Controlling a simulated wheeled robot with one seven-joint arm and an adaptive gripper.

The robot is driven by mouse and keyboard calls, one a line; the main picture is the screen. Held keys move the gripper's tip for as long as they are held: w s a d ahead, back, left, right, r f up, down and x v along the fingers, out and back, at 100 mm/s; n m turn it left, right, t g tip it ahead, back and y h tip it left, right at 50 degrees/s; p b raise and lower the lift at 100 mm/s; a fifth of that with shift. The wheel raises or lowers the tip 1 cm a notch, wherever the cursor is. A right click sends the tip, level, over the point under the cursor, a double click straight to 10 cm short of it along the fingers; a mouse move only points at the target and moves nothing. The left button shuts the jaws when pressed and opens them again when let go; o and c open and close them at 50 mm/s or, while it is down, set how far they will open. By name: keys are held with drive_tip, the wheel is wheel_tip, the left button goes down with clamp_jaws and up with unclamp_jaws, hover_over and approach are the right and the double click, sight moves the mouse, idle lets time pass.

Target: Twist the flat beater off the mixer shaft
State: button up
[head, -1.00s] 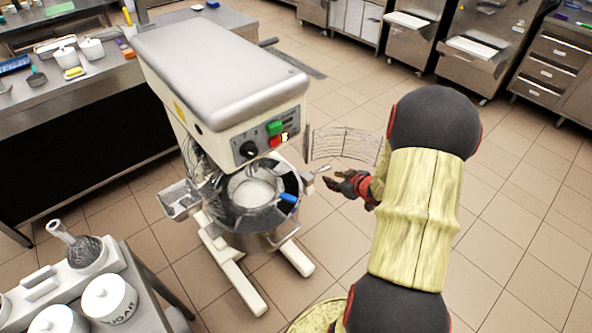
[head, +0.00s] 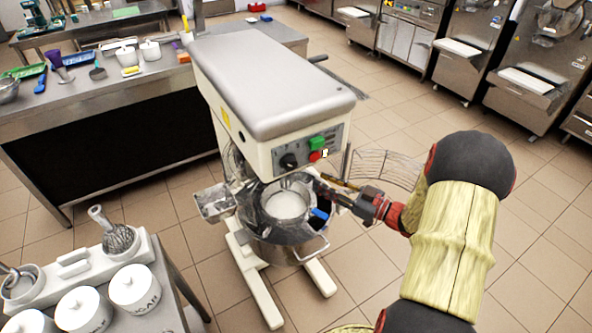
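The stand mixer (head: 268,85) is a large cream and grey machine with its bowl (head: 285,240) below the head. The bowl is metal, with something white inside. The flat beater and shaft are mostly hidden under the mixer head; I cannot make out the beater clearly. My gripper (head: 332,191) comes in from the right, just above the bowl's right rim and under the mixer head. Its fingers are small and partly lost against the bowl and mixer, so I cannot tell whether they are open or touching anything.
The wire guard (head: 385,166) stands swung out on the right, close behind my gripper. A blue piece (head: 319,213) sits at the bowl's right rim. A side table with white canisters (head: 134,288) and a whisk (head: 116,237) is at lower left. Tiled floor is clear on the right.

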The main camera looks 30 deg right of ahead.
drive_tip(key=shift+b+x, duration=0.85)
drive_tip(key=shift+x, duration=5.85)
drive_tip(key=c, duration=0.3)
drive_tip(key=c, duration=0.4)
clamp_jaws()
drive_tip(key=shift+o, duration=1.9)
unclamp_jaws()
clamp_jaws()
drive_tip(key=shift+f, duration=0.1)
